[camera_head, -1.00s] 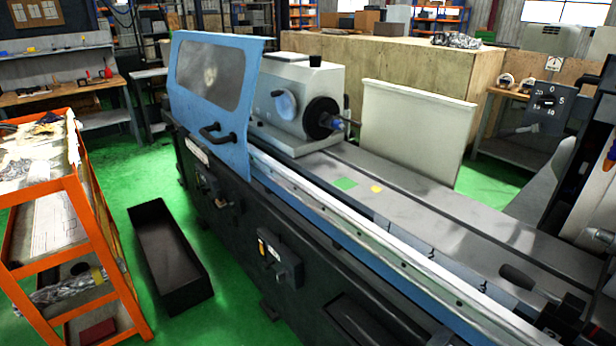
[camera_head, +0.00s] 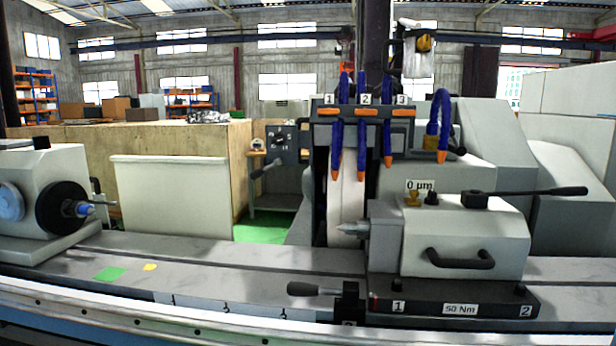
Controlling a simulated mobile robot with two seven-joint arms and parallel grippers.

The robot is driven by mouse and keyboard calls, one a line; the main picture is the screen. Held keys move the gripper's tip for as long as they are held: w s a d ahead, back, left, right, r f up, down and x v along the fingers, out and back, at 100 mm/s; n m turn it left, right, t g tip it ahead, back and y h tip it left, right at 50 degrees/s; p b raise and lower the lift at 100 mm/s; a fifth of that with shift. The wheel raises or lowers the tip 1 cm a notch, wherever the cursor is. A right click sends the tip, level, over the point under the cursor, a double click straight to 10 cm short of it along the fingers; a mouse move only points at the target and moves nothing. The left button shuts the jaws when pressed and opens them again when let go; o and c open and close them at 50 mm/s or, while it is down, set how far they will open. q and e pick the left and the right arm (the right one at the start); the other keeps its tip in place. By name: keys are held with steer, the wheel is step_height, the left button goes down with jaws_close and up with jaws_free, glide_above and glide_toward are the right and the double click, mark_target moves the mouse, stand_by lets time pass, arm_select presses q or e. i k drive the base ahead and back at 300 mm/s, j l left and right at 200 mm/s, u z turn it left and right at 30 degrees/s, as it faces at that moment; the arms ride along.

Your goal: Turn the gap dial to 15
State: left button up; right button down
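A dark panel with a round black dial (camera_head: 279,140) hangs at mid-height, left of the blue coolant hoses. It appears to be the gap dial. Small pale marks surround the knob, but they are too small to read now, and I cannot tell where its pointer stands. A lever with a dark grip (camera_head: 264,170) sticks out to the left just below the panel. Neither of my grippers is in view.
The tailstock (camera_head: 465,240), with a long black lever and a "0 µm" label, stands at front right. The headstock (camera_head: 30,195) is at far left. The machine bed (camera_head: 220,262) crosses the front, and a white guard panel (camera_head: 172,195) stands behind it.

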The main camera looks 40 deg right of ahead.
mark_target(279, 140)
steer(key=z, duration=1.8)
